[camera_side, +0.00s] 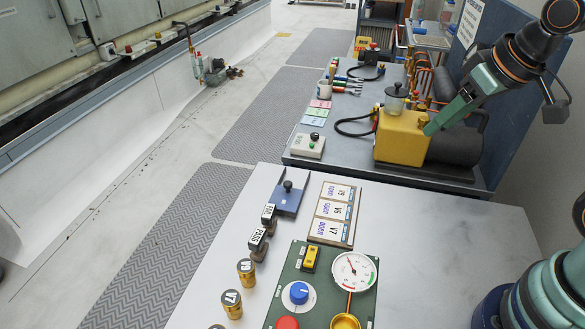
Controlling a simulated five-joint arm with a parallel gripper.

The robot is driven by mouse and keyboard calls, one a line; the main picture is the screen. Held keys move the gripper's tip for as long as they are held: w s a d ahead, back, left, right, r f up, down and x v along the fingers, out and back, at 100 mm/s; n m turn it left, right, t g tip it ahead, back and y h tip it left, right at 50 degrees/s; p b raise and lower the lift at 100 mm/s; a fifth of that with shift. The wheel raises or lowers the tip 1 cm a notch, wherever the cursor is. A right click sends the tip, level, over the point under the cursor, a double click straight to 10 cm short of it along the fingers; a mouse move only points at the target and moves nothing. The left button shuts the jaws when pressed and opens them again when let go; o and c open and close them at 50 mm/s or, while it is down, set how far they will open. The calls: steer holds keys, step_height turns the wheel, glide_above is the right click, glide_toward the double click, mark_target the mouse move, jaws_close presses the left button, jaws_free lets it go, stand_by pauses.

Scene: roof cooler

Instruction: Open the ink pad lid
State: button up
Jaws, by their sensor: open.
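The ink pad (285,203) is most likely the small dark blue box on the near table, with a black knob (288,187) on its top side. Narrow upright pieces stand at its back corners. The lid looks down, but I cannot clearly tell its seam. My gripper (430,128) is at the end of the green link coming in from the upper right. It appears in front of the yellow pump, well to the right of and beyond the ink pad. It is open, with nothing seen in it; the gap between its fingers is hard to see from this side.
Stamps marked FAIL (268,215) and PASS (257,241) stand just in front of the ink pad. A card tray (351,237) is to its right, a green gauge panel (284,268) nearer. A yellow pump (401,150) stands on the farther bench. Table right of the tray is bare.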

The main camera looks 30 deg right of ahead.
steer(key=shift+o, duration=0.5)
